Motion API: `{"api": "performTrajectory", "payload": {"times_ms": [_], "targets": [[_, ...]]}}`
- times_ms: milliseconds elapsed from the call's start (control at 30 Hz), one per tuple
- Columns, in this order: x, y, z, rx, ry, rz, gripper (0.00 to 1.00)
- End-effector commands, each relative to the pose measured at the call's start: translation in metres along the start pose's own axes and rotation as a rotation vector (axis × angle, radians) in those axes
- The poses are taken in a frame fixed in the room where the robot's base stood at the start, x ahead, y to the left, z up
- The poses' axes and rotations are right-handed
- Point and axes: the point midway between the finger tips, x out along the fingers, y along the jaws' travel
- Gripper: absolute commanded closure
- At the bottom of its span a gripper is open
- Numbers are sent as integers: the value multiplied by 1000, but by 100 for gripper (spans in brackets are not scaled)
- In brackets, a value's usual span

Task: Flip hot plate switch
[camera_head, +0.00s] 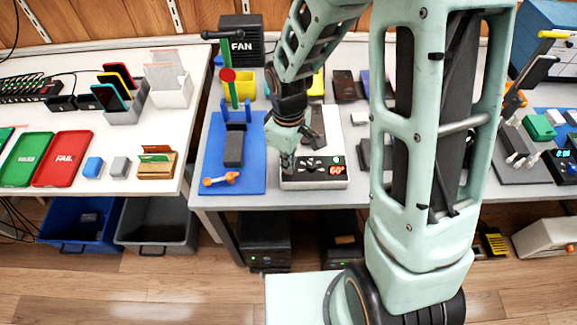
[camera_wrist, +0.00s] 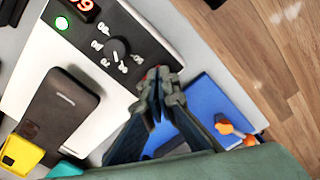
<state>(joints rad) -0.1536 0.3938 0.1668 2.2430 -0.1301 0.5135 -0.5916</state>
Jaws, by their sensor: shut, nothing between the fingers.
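The hot plate (camera_head: 300,184) is a white box with a black front panel on the grey table. The wrist view shows its panel with a round dial (camera_wrist: 118,48), a lit green lamp (camera_wrist: 62,20) and a red digit display (camera_wrist: 82,4). A dark phone (camera_wrist: 62,112) lies on its white top. My gripper (camera_head: 287,168) is shut and empty at the panel's left end in the head view. In the wrist view its fingertips (camera_wrist: 158,76) are over the panel's end past the dial. A small red spot shows beside them; the switch is not clearly visible, and contact cannot be told.
A blue mat (camera_head: 250,180) with a dark block and an orange-handled tool (camera_head: 222,180) lies left of the hot plate. A green post stand (camera_head: 232,90) rises behind it. My arm hides part of the table to the right.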

Motion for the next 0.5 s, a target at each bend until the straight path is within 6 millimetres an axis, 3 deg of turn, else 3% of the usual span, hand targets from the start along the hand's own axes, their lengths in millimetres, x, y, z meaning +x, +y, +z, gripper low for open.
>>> {"api": "performTrajectory", "payload": {"times_ms": [500], "targets": [[5,0,0,0,0,-1,100]]}}
